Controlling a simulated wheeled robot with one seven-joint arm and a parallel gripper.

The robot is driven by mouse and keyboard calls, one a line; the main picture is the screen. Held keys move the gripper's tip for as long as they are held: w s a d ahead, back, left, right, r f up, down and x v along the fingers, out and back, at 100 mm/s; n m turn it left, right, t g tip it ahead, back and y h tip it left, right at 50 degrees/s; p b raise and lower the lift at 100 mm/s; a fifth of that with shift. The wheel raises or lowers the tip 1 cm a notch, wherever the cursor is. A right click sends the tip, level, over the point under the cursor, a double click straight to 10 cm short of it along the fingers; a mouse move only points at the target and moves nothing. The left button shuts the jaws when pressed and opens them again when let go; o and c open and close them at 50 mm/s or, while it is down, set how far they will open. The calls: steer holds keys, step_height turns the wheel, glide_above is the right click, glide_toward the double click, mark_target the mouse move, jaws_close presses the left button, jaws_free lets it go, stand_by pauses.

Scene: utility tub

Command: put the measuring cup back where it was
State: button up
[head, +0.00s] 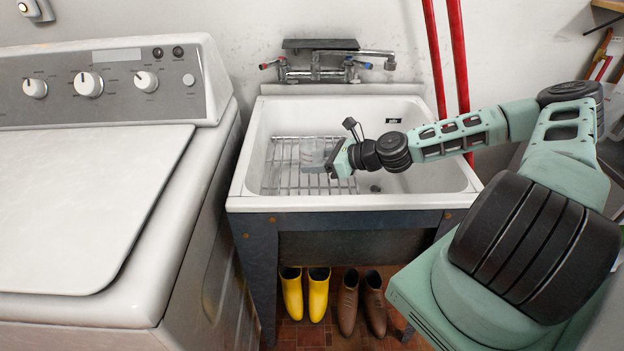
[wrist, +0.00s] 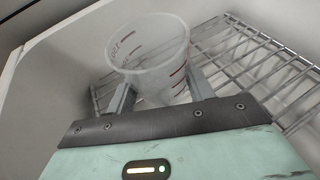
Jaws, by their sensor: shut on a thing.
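A clear measuring cup (wrist: 150,52) with red markings shows between the two fingers of my gripper (wrist: 160,98) in the wrist view. My gripper is shut on the cup, which looks upright with its open top up. In the head view the cup (head: 312,153) is over the wire rack (head: 283,185) inside the white utility tub (head: 245,178), and my gripper (head: 332,160) reaches it from the right. The rack also shows in the wrist view (wrist: 262,62), behind and to the right of the cup. I cannot tell whether the cup touches the rack.
A white washing machine (head: 80,200) stands left of the tub. A faucet (head: 320,70) is on the wall behind it, and red pipes (head: 457,60) rise at the back right. Yellow boots (head: 305,292) and brown shoes (head: 360,300) stand below. The tub's right part is bare.

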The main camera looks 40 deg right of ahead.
mark_target(316, 185)
steer(key=shift+f, duration=2.85)
steer(key=shift+f+b, duration=0.15)
steer(key=shift+b, duration=0.15)
steer(key=o, duration=1)
steer(key=shift+r, duration=0.25)
steer(key=v, duration=1.2)
steer(key=shift+f, duration=0.1)
